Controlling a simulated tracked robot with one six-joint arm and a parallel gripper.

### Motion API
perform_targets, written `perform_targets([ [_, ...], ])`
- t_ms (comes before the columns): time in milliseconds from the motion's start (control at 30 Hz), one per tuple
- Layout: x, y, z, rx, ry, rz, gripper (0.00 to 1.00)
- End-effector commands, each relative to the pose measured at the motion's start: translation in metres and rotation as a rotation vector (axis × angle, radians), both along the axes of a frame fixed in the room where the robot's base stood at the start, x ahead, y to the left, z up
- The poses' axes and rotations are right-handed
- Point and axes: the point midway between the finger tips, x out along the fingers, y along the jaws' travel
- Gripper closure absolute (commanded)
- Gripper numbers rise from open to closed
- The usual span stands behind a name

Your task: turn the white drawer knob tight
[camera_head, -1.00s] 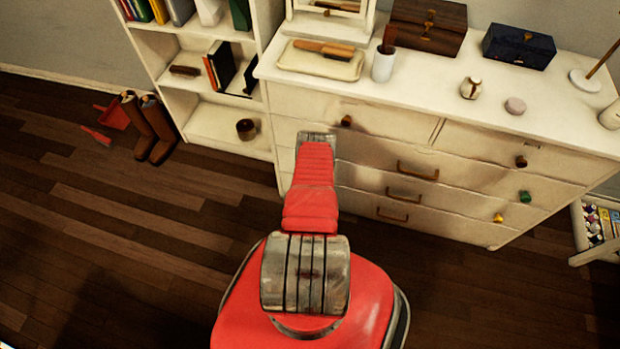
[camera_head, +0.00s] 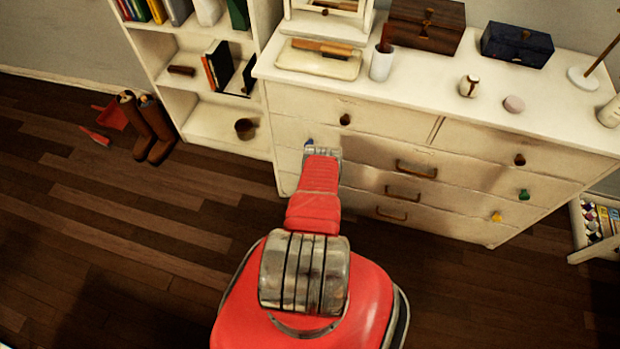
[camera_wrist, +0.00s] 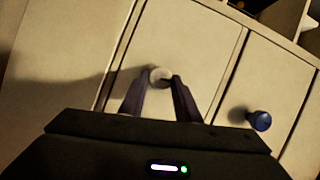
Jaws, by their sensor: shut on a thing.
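The white drawer knob (camera_wrist: 158,75) sits on a cream drawer front in the middle of the wrist view. My gripper (camera_wrist: 165,82) has its two dark fingers on either side of the knob, shut on it, with the tips close to the drawer front. In the head view the red arm reaches to the left part of the white dresser (camera_head: 440,115), and the arm hides the white knob and the fingers. I cannot tell from the frames how tight the knob is.
A blue knob (camera_wrist: 260,120) is right of my gripper and also shows in the head view (camera_head: 309,142). Green (camera_head: 524,194) and yellow (camera_head: 497,216) knobs are on the dresser's right. A bookshelf (camera_head: 215,122) and brown boots (camera_head: 150,130) stand left.

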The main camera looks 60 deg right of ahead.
Motion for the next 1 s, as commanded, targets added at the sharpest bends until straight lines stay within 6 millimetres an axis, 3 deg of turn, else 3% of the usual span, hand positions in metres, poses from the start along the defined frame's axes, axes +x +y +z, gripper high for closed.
perform_targets([
  [100,-0.003,0.0,-0.003,0.009,0.006,-0.009,0.93],
  [133,-0.003,0.0,-0.003,0.009,0.006,-0.009,0.69],
  [367,-0.002,0.0,-0.002,0.006,0.005,-0.004,0.53],
  [733,-0.003,0.005,-0.001,0.003,0.003,-0.002,0.53],
  [1000,-0.021,0.033,0.001,0.006,0.004,-0.003,0.53],
])
